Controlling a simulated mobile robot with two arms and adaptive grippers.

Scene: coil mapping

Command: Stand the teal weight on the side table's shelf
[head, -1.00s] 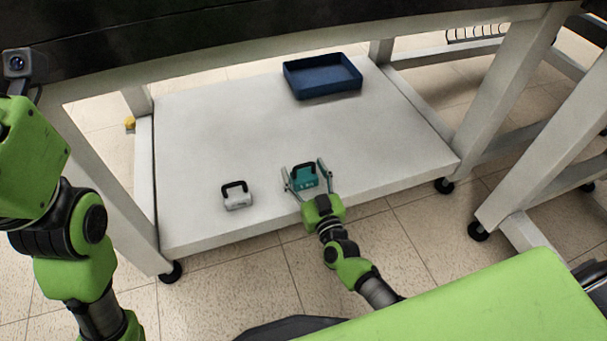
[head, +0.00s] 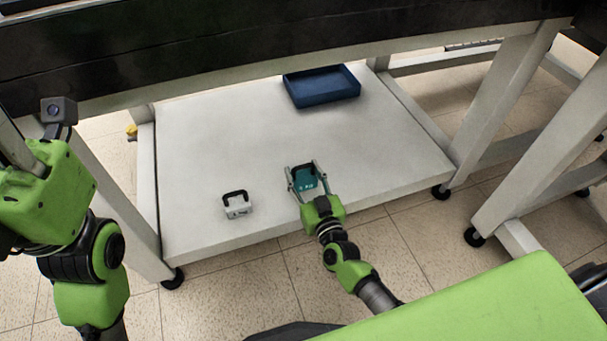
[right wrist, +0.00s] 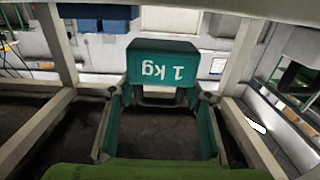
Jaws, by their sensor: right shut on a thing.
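The teal weight (head: 307,182) has a black handle and a white label. It is at the front part of the side table's white lower shelf (head: 390,160) in the head view. My right gripper (head: 304,178) reaches it from the front, one finger on each side, shut on it. In the right wrist view the teal weight (right wrist: 162,64) shows "1 kg" upside down, between the fingertips of the right gripper (right wrist: 160,96). Whether its base touches the shelf is unclear. My left arm is at the left edge; its gripper fingers are not clearly in view.
A white weight with a black handle (head: 237,207) stands on the shelf, left of the teal one. A blue tray (head: 322,98) sits at the back right of the shelf. The shelf's middle is clear. The dark tabletop (head: 250,45) overhangs above, with legs at the sides.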

